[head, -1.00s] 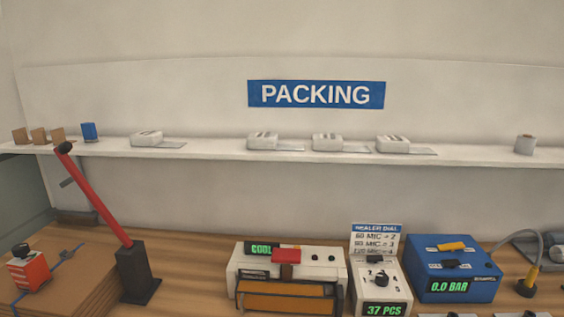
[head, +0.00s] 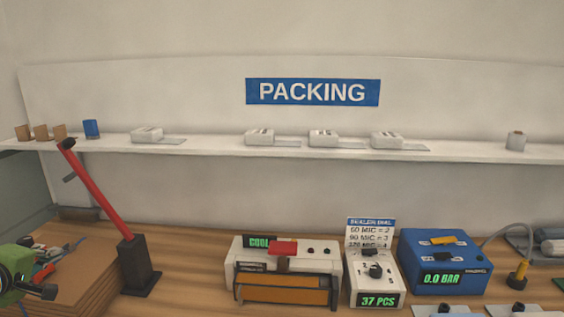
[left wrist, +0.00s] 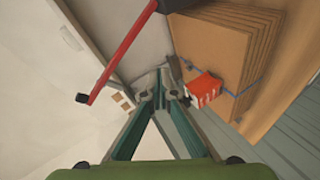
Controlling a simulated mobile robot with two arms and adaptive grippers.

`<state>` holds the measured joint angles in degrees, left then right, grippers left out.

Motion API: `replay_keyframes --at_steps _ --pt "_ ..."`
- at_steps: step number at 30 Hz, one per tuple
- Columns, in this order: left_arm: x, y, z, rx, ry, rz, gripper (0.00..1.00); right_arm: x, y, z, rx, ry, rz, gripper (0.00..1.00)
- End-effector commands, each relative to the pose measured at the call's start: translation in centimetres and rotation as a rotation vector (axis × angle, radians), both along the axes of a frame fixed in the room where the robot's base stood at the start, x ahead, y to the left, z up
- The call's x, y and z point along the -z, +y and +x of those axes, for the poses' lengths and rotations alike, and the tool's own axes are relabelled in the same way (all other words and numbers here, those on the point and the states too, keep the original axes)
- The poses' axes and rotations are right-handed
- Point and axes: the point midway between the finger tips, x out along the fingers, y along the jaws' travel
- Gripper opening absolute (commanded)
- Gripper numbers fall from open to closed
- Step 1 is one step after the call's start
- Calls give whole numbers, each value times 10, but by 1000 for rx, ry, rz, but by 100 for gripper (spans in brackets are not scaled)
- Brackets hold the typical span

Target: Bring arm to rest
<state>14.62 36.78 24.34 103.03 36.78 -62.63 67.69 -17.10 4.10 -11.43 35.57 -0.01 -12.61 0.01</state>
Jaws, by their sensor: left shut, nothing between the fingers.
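My left gripper (head: 22,276) shows at the lower left edge of the head view, a green body with dark parts, in front of the stack of brown cardboard sheets (head: 85,280). In the left wrist view its two fingers meet at the tips (left wrist: 160,92), shut and with nothing between them. A red and white box (left wrist: 202,89) on the cardboard stack (left wrist: 225,45) lies just right of the fingertips in that view; I cannot tell the exact gap. In the head view the gripper mostly hides this box. My right gripper is not in view.
A red lever (head: 95,190) on a black base (head: 136,265) stands right of the cardboard. A white sealer (head: 325,262), a counter box (head: 362,290) and a blue pressure box (head: 445,262) stand on the bench. A shelf (head: 210,148) with small items runs behind.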

Motion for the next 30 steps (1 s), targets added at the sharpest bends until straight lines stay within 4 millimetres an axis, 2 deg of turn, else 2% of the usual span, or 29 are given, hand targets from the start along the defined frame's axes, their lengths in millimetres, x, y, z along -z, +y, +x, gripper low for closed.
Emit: replay_keyframes --at_steps 1,4,6,8,9,13,15,19,24,30 --pt "30 -20 -6 44 66 52 0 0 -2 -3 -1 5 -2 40" --pt "89 -64 -25 153 204 188 0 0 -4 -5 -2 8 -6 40" --pt "129 -95 -45 242 300 284 0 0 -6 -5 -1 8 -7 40" --pt "161 -122 -66 325 376 363 0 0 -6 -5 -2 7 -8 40" --pt "180 -140 -81 384 424 416 0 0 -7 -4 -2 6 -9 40" --pt "234 -199 -140 590 563 572 0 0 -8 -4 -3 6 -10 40" --pt "253 -225 -172 694 619 643 0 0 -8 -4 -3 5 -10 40" --pt "273 -262 -220 850 688 736 0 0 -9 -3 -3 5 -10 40" --pt "284 -295 -270 1008 739 815 0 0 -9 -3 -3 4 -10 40" --pt "285 -326 -320 1166 777 879 0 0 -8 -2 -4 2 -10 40"
